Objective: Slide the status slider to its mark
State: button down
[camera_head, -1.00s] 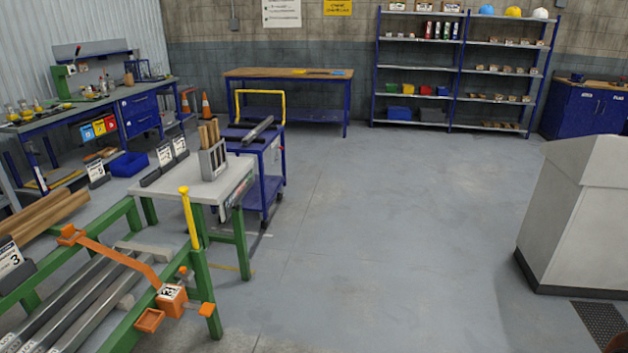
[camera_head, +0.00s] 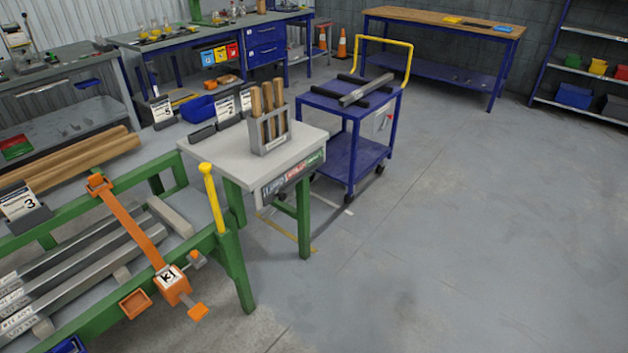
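A dark strip with white, red and green lettering (camera_head: 293,177) runs along the side of the small white-topped table (camera_head: 222,158). It may be the status slider's panel, but it is too small to make out a slider or a mark on it. My gripper is not in view.
The green-framed runout table (camera_head: 110,327) at lower left holds metal bars, with an orange strap arm (camera_head: 134,222) and a yellow post (camera_head: 212,198). A blue cart (camera_head: 352,150) stands behind. The floor at right is clear.

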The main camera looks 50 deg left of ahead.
aim_at(281, 196)
jog(key=u, duration=0.35)
jog(key=i, duration=1.55)
jog(key=u, duration=1.65)
jog(key=i, duration=0.8)
jog(key=u, duration=0.95)
